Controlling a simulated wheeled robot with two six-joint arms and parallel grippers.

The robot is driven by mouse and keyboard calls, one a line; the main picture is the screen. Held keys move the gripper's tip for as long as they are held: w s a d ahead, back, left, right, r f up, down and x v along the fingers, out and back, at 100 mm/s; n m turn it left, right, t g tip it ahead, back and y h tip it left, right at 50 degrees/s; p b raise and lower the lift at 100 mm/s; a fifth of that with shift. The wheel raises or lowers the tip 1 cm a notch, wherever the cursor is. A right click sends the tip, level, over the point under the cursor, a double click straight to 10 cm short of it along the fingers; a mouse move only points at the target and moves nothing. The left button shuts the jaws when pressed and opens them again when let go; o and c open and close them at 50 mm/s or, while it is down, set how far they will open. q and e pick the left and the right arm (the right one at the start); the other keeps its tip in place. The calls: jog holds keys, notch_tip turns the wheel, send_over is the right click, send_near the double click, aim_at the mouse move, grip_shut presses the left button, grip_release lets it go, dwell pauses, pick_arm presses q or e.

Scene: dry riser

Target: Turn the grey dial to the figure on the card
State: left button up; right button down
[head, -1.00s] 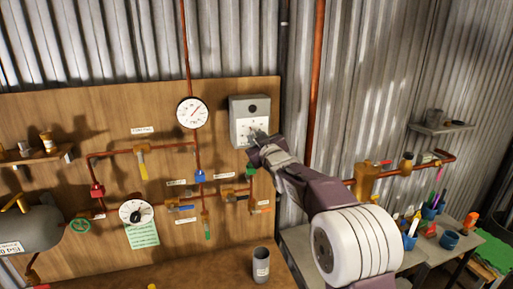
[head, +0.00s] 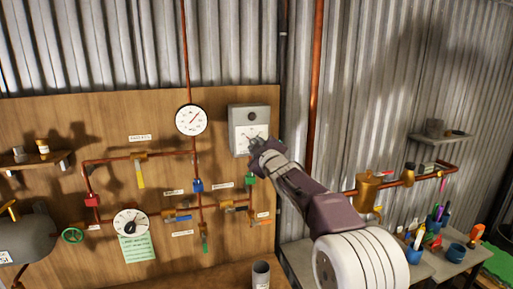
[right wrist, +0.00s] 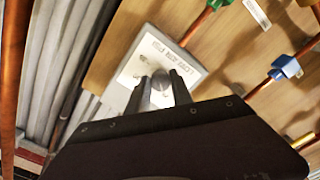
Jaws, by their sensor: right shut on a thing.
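A grey box (head: 249,117) with a pale dial face is fixed to the wooden board. Its grey dial (right wrist: 160,79) shows in the right wrist view as a round knob between the fingers of my right gripper (right wrist: 158,88). In the head view my right gripper (head: 258,144) is at the lower right of the box face and hides the knob. It is shut on the grey dial. A green card (head: 137,249) with writing hangs below a white dial with a black knob (head: 131,222); its text is too small to read. My left gripper is not in view.
A round white gauge (head: 191,120) is left of the box. Copper pipes with coloured valve handles run below it, including a blue fitting (head: 197,185). A grey cup (head: 261,274) stands on the bench below. A side table with cups is at the right.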

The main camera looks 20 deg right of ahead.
jog(key=c, duration=1.1)
grip_release()
jog(key=s+b, duration=0.2)
jog(key=s, duration=0.7)
jog(key=shift+d+b, duration=0.1)
jog(key=shift+b, duration=0.3)
